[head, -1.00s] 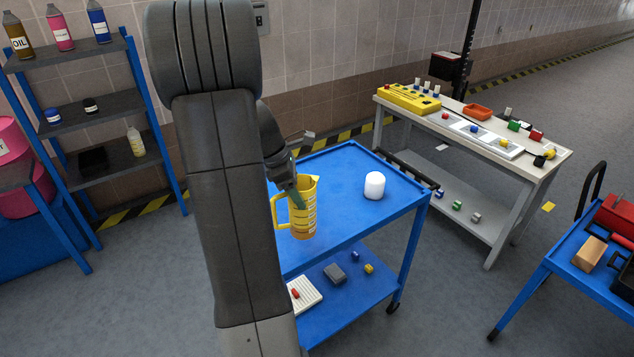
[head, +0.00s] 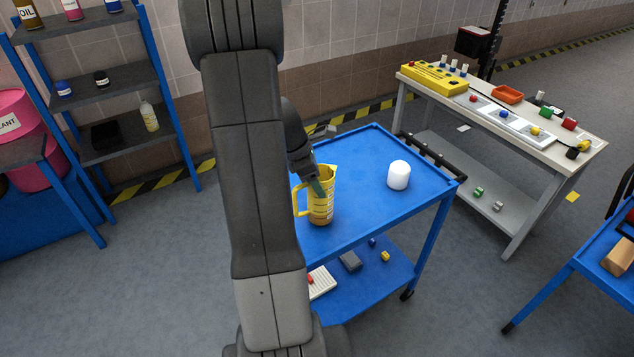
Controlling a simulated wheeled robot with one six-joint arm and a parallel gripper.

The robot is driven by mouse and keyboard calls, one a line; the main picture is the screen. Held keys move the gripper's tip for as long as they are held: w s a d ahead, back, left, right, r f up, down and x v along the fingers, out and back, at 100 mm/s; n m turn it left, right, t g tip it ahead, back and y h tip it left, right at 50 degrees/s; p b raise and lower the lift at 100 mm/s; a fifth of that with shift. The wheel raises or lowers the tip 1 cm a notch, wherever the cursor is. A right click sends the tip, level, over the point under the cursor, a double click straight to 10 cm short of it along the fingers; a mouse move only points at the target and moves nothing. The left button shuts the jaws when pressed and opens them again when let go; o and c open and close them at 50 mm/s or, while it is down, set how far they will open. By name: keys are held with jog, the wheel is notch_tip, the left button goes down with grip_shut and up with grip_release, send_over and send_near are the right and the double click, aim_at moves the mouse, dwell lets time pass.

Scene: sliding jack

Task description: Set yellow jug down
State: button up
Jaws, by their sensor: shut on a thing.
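The yellow jug (head: 321,207) is upright over the near left part of the blue cart's top (head: 365,212) in the head view. Its handle points left, and its side carries printed markings. My gripper (head: 318,185) reaches down from the upper left and is shut on the jug at its rim or near wall. The exact finger contact is small and partly hidden. I cannot tell whether the jug's base touches the cart top or is just above it.
A white rounded cylinder (head: 398,175) stands on the cart top, right of the jug. The cart's lower shelf (head: 345,303) holds small blocks and a white ribbed plate. A workbench (head: 560,150) stands behind right, a shelf rack (head: 120,80) at left.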

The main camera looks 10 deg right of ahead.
jog(key=shift+f, duration=0.7)
jog(key=shift+f, duration=0.1)
jog(key=o, duration=1.6)
jog(key=v, duration=1.2)
